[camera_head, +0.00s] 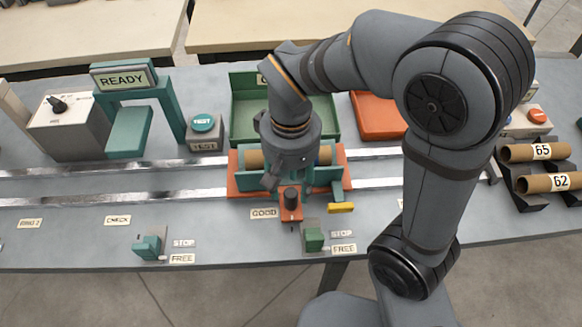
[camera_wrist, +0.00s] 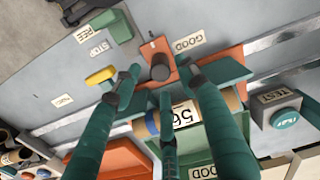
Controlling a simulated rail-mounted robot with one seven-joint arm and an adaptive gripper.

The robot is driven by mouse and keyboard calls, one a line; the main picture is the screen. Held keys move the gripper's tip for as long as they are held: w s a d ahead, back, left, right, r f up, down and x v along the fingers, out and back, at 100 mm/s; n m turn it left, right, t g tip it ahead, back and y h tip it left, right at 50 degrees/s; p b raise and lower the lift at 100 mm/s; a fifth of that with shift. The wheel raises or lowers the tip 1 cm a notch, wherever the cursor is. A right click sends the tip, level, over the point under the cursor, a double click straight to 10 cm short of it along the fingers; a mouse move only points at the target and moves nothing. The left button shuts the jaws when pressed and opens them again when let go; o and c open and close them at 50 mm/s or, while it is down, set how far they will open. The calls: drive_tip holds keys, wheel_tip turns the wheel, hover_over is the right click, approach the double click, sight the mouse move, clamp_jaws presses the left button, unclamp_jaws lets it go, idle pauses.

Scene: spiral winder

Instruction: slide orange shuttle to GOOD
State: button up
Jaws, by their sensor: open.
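The orange shuttle (camera_head: 235,187) sits across the two metal rails in the middle of the table, in front of the green tray. Its teal cradle holds a cardboard tube (camera_head: 254,159) with a blue band and a number label. A dark knob (camera_head: 291,197) stands on its front orange tab, beside the GOOD label (camera_head: 264,213) on the table. The knob also shows in the wrist view (camera_wrist: 160,67). My gripper (camera_wrist: 158,72) is open above the shuttle, with teal fingers spread on both sides of the knob. Contact with the knob cannot be told.
A green lever (camera_head: 313,239) is by STOP and FREE labels, near a yellow piece (camera_head: 341,208). A teal lever (camera_head: 148,247) is further left. The READY gate (camera_head: 124,78) and TEST button (camera_head: 203,123) stand left. Tubes 65 and 62 (camera_head: 540,184) lie right. Left rails look clear.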

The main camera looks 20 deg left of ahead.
sight(287, 194)
wheel_tip(287, 194, up, 7)
idle(0.3)
drive_tip(key=shift+f, duration=0.25)
wheel_tip(287, 194, down, 12)
drive_tip(key=shift+r, duration=0.2)
drive_tip(key=shift+a+f, duration=0.1)
drive_tip(key=shift+s+a, duration=0.2)
drive_tip(key=shift+a, duration=0.2)
drive_tip(key=shift+d, duration=0.15)
